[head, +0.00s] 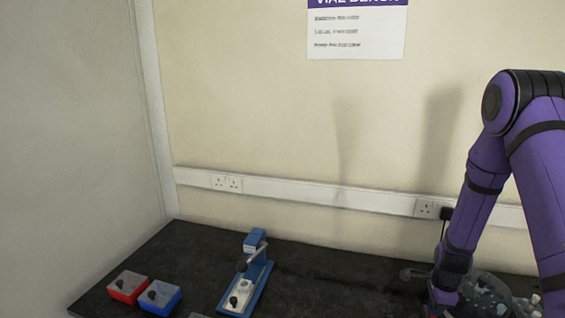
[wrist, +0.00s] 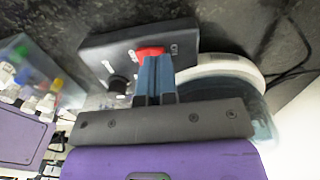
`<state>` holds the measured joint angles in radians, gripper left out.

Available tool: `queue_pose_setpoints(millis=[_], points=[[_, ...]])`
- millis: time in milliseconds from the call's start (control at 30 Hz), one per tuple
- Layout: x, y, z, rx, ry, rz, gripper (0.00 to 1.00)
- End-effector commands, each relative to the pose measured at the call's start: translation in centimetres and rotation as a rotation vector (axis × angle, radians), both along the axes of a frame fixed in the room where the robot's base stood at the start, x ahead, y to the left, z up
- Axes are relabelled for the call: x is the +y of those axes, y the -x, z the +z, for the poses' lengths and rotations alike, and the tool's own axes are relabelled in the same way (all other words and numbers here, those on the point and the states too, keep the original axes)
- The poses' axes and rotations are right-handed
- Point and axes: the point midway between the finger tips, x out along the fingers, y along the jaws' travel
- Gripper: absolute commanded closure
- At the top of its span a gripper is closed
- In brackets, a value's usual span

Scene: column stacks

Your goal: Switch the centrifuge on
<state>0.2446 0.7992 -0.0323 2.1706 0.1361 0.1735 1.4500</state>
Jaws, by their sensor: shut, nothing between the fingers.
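In the wrist view the centrifuge has a dark control panel (wrist: 103,52) with a red switch (wrist: 150,51), a black knob (wrist: 118,83) and white markings. Its round pale rim (wrist: 225,64) and clear body show on the right. My gripper (wrist: 156,60) is shut and empty, with its blue fingertips at the red switch, partly covering it. I cannot tell whether the fingertips press on the switch, or which way it is set. In the head view the clear, rounded centrifuge (head: 487,290) is partly hidden by my purple arm at the lower right.
A clear rack of vials with coloured caps (wrist: 35,85) stands left of the panel in the wrist view. In the head view, a blue lever device (head: 250,275), a red box (head: 128,287) and a blue box (head: 160,296) stand left.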

Motion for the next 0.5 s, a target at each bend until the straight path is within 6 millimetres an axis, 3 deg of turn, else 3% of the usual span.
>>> queue_pose_setpoints(millis=[500], points=[[0.01,0.05,-0.72,0.001,0.000,0.000,1.00]])
